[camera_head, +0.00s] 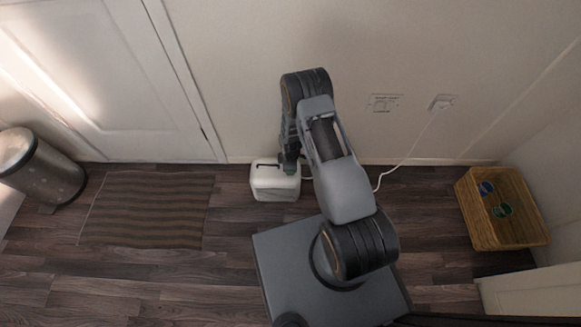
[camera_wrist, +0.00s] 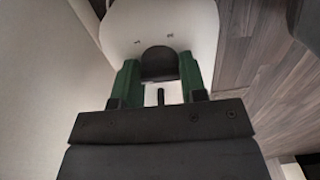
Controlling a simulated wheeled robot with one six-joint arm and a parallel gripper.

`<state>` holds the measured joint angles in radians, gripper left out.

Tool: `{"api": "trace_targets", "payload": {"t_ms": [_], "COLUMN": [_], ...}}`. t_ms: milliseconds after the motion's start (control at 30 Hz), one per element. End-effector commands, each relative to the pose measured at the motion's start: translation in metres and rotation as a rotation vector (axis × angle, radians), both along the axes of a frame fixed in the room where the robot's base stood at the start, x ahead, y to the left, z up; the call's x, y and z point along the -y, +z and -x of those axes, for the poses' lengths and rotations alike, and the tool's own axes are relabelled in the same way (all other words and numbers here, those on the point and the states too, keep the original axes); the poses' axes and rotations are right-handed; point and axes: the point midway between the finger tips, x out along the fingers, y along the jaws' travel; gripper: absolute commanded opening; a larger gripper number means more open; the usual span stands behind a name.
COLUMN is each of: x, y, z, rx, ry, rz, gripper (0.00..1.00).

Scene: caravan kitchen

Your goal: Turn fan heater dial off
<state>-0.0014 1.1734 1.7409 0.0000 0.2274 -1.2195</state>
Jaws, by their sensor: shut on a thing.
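The fan heater (camera_head: 275,184) is a small white box on the floor against the wall, with a dark handle slot in its top. It also shows in the wrist view as a white body (camera_wrist: 120,28) with small marks around its dial. The dial (camera_wrist: 159,62) is a dark round knob. My gripper (camera_wrist: 158,80) has green fingers, one on each side of the dial, and is shut on it. In the head view my gripper (camera_head: 289,167) reaches down to the top of the heater, and the dial is hidden there.
A white cord (camera_head: 408,152) runs from the wall plug (camera_head: 442,102) behind my arm towards the heater. A wicker basket (camera_head: 515,232) stands at the right. A striped mat (camera_head: 150,210) and a metal bin (camera_head: 45,170) are at the left. The floor between mat and heater is clear.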

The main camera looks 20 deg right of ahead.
Motion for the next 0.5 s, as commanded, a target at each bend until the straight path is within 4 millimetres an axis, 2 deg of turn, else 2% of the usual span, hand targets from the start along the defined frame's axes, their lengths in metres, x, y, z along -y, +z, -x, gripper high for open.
{"api": "trace_targets", "payload": {"t_ms": [500], "x": [0.0000], "y": [-0.0002], "z": [0.0004], "rx": [-0.001], "ry": [0.052], "rz": [0.000], "gripper": [0.15]}}
